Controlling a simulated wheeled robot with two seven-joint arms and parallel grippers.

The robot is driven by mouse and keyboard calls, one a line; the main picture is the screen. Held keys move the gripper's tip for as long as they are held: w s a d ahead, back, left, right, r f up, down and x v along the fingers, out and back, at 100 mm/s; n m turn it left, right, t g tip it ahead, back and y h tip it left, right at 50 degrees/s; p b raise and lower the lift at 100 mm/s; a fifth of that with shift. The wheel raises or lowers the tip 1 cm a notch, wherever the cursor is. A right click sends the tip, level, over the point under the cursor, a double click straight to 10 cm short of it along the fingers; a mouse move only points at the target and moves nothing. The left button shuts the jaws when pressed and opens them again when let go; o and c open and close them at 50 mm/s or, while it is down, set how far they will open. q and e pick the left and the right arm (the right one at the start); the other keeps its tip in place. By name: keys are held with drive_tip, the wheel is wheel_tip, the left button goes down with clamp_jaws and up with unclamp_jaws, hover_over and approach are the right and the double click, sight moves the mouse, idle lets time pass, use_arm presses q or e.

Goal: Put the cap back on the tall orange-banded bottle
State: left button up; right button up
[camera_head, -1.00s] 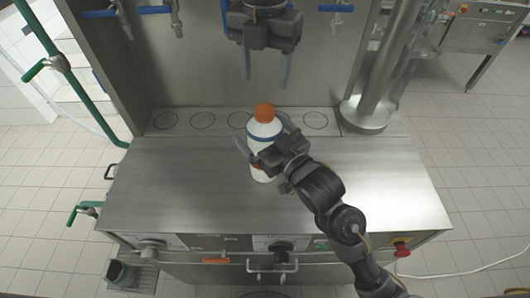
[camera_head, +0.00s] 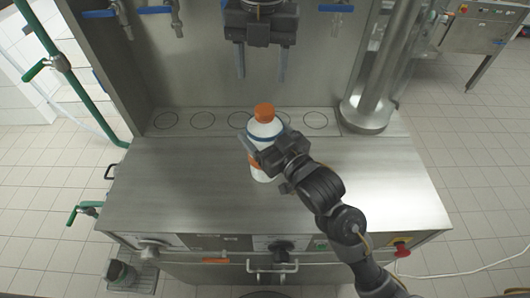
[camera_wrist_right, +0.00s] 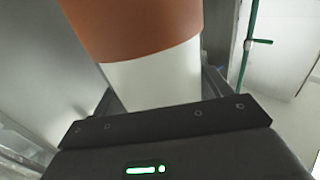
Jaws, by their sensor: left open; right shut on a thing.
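The white bottle (camera_head: 268,131) stands upright on the steel counter, with an orange cap (camera_head: 264,112) seen on its top. In the right wrist view its orange band (camera_wrist_right: 135,28) and white body (camera_wrist_right: 155,82) fill the upper middle, between my fingers. My right gripper (camera_head: 262,147) is shut on the bottle's side, reaching in from the lower right and hiding part of its body. My left gripper (camera_head: 262,78) is open and empty above and behind the bottle, fingers pointing down, apart from the cap. Whether the cap is fully seated cannot be told.
The counter (camera_head: 175,185) is clear to the left and right of the bottle. Several marked circles (camera_head: 202,120) line its back strip. A thick steel column (camera_head: 372,95) stands at back right. Blue-handled valves (camera_head: 155,10) hang on the back wall. A red knob (camera_head: 402,249) is at front right.

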sight(265, 109)
use_arm(q)
drive_tip(key=n, duration=0.6)
drive_tip(key=shift+s+d+f, duration=0.25)
drive_tip(key=shift+f, duration=0.1)
drive_tip(key=shift+f, duration=3.9)
drive_tip(key=c, duration=1)
drive_tip(key=m, duration=0.5)
drive_tip(key=shift+c, duration=0.2)
drive_tip(key=m, duration=0.3)
drive_tip(key=o, duration=1.1)
drive_tip(key=shift+r, duration=0.1)
